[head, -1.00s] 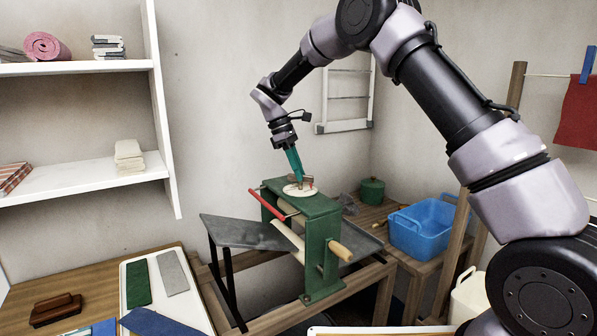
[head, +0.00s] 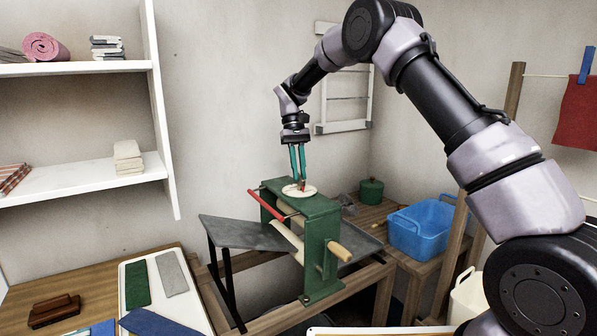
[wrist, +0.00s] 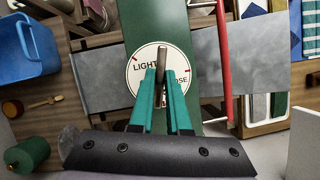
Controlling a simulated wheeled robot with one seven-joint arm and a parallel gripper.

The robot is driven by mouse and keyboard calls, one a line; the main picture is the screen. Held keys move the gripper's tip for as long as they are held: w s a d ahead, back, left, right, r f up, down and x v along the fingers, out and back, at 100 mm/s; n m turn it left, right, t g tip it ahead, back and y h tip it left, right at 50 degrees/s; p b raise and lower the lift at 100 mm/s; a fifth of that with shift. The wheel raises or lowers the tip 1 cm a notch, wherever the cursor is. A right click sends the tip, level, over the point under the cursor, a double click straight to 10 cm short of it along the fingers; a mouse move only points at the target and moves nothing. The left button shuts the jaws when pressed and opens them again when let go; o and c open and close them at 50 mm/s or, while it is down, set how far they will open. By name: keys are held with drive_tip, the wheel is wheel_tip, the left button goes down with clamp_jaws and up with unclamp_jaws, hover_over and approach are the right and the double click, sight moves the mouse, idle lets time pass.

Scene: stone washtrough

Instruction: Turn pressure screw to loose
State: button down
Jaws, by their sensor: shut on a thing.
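The pressure screw (wrist: 162,60) is a grey-brown bar standing over a round white dial plate (wrist: 133,78) on top of the green mangle frame (wrist: 153,18). The dial reads "LIGHT" on the left and letters ending in "OSE" on the right, partly hidden by my fingers. My gripper (wrist: 161,80) has teal fingers shut on the screw's bar, one on each side. In the head view my gripper (head: 301,182) points down onto the dial plate (head: 290,190), hiding most of the screw. Which mark the screw points to I cannot tell.
A red handle bar (wrist: 223,60) runs along the mangle's side. Grey boards (head: 235,232) extend from it. A blue tub (head: 420,228) and a green pot (head: 371,190) stand to the right. A white tray (head: 205,312) with cloths lies front left.

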drive_tip(key=m+y, duration=0.1)
drive_tip(key=m, duration=0.1)
drive_tip(key=m+y, duration=0.1)
drive_tip(key=m, duration=0.4)
drive_tip(key=shift+d+y, duration=0.25)
drive_tip(key=shift+y, duration=0.15)
drive_tip(key=m+y, duration=0.1)
drive_tip(key=m, duration=0.3)
drive_tip(key=shift+t, duration=0.3)
drive_tip(key=shift+s+d+m+t+y, duration=0.1)
drive_tip(key=shift+m+t+y, duration=0.2)
drive_tip(key=shift+m, duration=0.65)
drive_tip(key=shift+s+m+t+y, duration=0.15)
drive_tip(key=shift+m+y, duration=0.25)
drive_tip(key=shift+m, duration=0.55)
drive_tip(key=shift+w, duration=0.1)
drive_tip(key=c, duration=0.9)
unclamp_jaws()
drive_tip(key=v, duration=1)
drive_tip(key=shift+d+r, duration=0.15)
drive_tip(key=shift+r, duration=0.25)
